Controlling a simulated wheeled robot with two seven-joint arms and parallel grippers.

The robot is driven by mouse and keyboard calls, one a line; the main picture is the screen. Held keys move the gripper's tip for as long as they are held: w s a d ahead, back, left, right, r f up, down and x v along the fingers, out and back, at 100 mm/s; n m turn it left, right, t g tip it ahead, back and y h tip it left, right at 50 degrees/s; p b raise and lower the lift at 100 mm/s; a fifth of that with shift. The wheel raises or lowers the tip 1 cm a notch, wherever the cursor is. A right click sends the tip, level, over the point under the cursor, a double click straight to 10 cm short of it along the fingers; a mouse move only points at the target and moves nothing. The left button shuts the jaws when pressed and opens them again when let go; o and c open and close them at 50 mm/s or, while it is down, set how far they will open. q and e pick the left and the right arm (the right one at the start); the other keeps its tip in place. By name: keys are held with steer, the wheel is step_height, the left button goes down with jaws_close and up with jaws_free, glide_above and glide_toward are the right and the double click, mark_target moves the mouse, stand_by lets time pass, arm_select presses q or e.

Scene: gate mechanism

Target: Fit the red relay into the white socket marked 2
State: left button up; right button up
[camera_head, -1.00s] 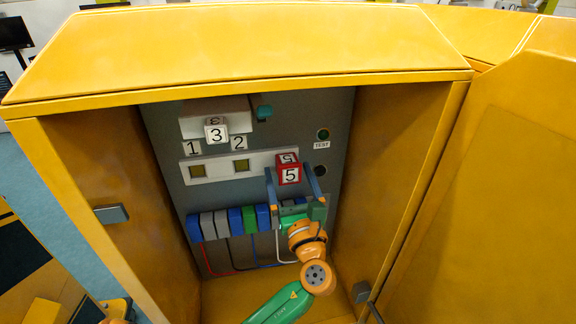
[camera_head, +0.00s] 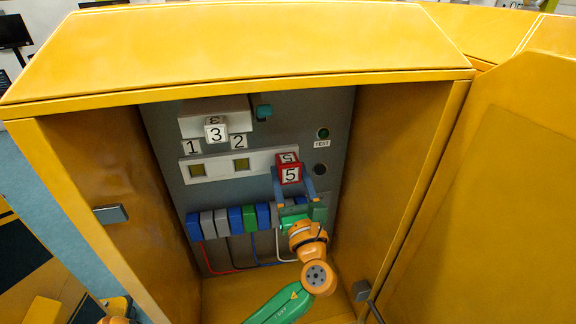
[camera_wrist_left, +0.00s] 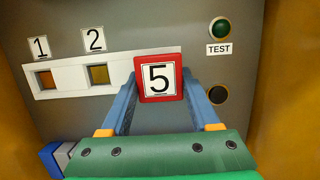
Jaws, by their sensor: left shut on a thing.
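The red relay (camera_head: 289,170), with a 5 on its white face, sits at the right end of the white socket strip (camera_head: 216,170). It also shows in the left wrist view (camera_wrist_left: 159,79). My left gripper (camera_head: 291,182) is shut on the relay, a blue finger on each side. The socket marked 2 (camera_head: 241,165) is an empty square opening with a yellowish inside, left of the relay. In the left wrist view this socket (camera_wrist_left: 98,75) lies under its 2 label (camera_wrist_left: 93,40). The relay hides whatever is behind it. My right gripper is not in view.
The socket marked 1 (camera_head: 197,170) is also empty. A white block marked 3 (camera_head: 215,133) sits on a white shelf above. A green test button (camera_head: 323,134) is at right. Blue, grey and green modules (camera_head: 221,222) line up below. Yellow cabinet walls (camera_head: 395,170) enclose the space.

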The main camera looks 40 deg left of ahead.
mark_target(290, 173)
arm_select(q)
steer(key=shift+d, duration=0.1)
steer(key=shift+s+d+r, duration=0.1)
steer(key=shift+s+d, duration=0.05)
steer(key=shift+s, duration=0.05)
steer(key=shift+s+d+p, duration=0.35)
steer(key=shift+s+d, duration=0.15)
steer(key=shift+d, duration=0.1)
steer(key=shift+s+d+p, duration=0.3)
steer(key=shift+s+d, duration=0.8)
steer(key=shift+d, duration=0.15)
steer(key=shift+a, duration=0.1)
